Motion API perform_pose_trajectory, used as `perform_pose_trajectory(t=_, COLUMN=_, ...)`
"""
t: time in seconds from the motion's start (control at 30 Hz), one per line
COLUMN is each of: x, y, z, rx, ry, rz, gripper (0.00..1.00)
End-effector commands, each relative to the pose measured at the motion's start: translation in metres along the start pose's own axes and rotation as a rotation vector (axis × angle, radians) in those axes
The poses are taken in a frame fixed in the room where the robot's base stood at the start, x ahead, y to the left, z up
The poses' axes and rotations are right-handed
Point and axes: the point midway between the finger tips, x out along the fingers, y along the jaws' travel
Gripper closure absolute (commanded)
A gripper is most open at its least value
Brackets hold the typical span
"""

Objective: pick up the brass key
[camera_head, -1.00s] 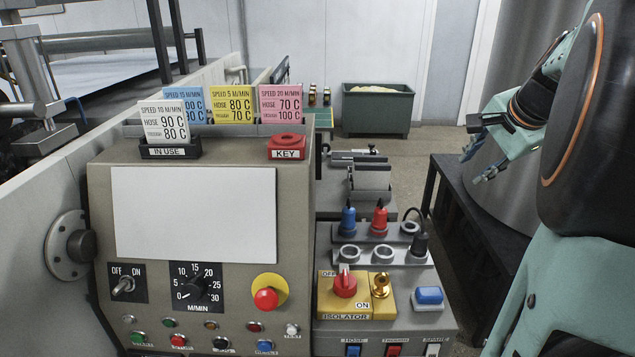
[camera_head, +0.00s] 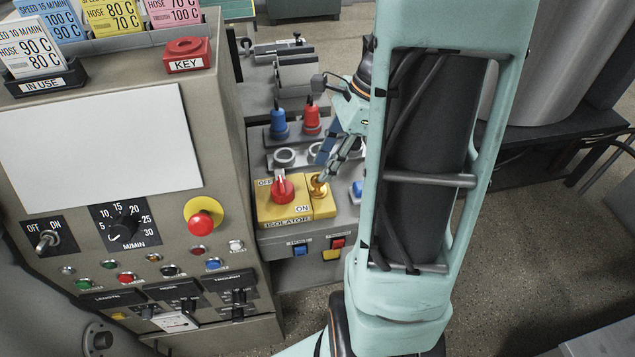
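The brass key (camera_head: 318,184) stands in the small yellow block on the right side of the yellow isolator panel (camera_head: 283,213). The red isolator knob (camera_head: 283,188) is just left of it. My gripper (camera_head: 326,172) points down and left, its fingertips right at the key in the picture. I cannot tell whether the fingers touch the key or sit on both sides of it. The gap between the fingers is too small and partly hidden to judge. My arm covers the area just right of the gripper. The red KEY holder (camera_head: 187,55) sits on top of the control cabinet at the left.
A blue plug (camera_head: 278,124) and a red plug (camera_head: 311,120) stand behind the isolator panel, near empty grey sockets (camera_head: 284,157). A blue button (camera_head: 357,190) is close to the right of the key. The tall control cabinet (camera_head: 222,130) rises at the left.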

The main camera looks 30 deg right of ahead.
Motion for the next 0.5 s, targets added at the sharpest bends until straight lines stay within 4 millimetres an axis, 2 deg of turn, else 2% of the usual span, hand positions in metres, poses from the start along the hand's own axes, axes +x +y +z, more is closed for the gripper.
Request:
perform_pose_trajectory(t=0.23, x=0.038, y=-0.001, z=-0.002, rx=0.000, ry=-0.001, rz=0.003, gripper=0.71)
perform_pose_trajectory(t=0.33, x=0.046, y=-0.002, z=-0.002, rx=-0.001, ry=0.000, rz=0.001, gripper=0.71)
perform_pose_trajectory(t=0.5, x=0.048, y=-0.002, z=-0.002, rx=-0.001, ry=0.000, rz=0.000, gripper=0.71)
